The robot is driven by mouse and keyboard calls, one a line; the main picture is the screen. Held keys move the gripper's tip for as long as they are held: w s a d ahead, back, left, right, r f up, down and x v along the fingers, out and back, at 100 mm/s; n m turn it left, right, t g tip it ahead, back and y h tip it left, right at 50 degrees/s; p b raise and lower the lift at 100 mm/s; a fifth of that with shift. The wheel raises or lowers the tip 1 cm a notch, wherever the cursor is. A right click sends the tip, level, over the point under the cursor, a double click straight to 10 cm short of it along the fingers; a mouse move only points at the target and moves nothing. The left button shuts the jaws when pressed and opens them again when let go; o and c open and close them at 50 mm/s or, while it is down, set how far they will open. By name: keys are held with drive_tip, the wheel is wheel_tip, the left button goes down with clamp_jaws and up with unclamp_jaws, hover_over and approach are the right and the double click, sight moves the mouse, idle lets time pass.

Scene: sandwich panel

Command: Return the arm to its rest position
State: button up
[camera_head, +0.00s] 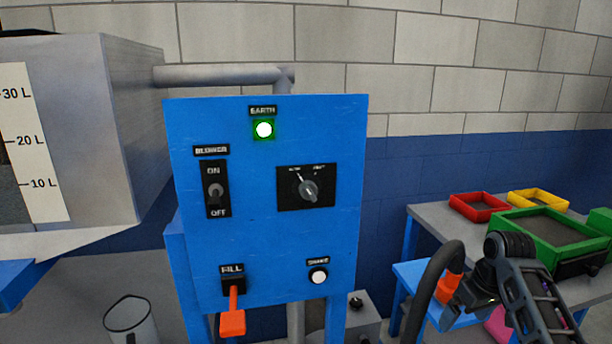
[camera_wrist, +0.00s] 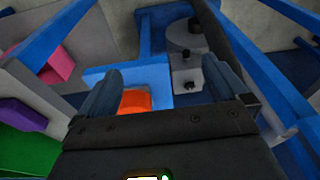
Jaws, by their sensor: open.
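My gripper (camera_head: 455,300) is at the lower right of the head view, over the blue stand beside the work table. In the wrist view its two dark fingers (camera_wrist: 162,88) are wide apart, so it is open. An orange thing (camera_wrist: 135,102) shows beyond the fingers, seemingly on the blue surface (camera_wrist: 110,75). It also shows in the head view (camera_head: 449,286), partly hidden by my gripper. I cannot tell how far it is from the fingers. My arm (camera_head: 535,295) bends down at the right edge.
The blue panel (camera_head: 240,250) stands left of my arm, with its earth lamp (camera_head: 264,129) lit and an orange fill lever (camera_head: 233,322) pointing down. A grey table (camera_head: 432,216) bears red (camera_head: 479,207), yellow (camera_head: 538,200) and green (camera_head: 500,228) trays. A blue bar crosses the wrist view.

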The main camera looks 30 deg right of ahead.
drive_tip(key=w+a+f+t, duration=0.2)
drive_tip(key=a+f, duration=0.4)
drive_tip(key=a, duration=0.5)
drive_tip(key=s+a+f+t, duration=0.2)
drive_tip(key=s+a, duration=0.3)
drive_tip(key=a, duration=0.5)
drive_tip(key=s+a+f+t, duration=0.1)
drive_tip(key=s+a+t, duration=0.2)
drive_tip(key=s+a, duration=0.5)
drive_tip(key=s+a+r+t+h, duration=0.1)
drive_tip(key=s+a+r, duration=0.2)
drive_tip(key=s, duration=0.3)
drive_tip(key=s+a+r+t, duration=0.1)
drive_tip(key=s+a+r, duration=0.2)
drive_tip(key=s, duration=0.2)
drive_tip(key=s+d+r+n+t+y, duration=0.1)
drive_tip(key=s+r+n+t, duration=0.1)
drive_tip(key=s+r, duration=0.9)
wheel_tip(320, 180, up, 4)
drive_tip(key=shift+f+t, duration=0.1)
drive_tip(key=shift+t, duration=0.8)
drive_tip(key=shift+w+d, duration=0.1)
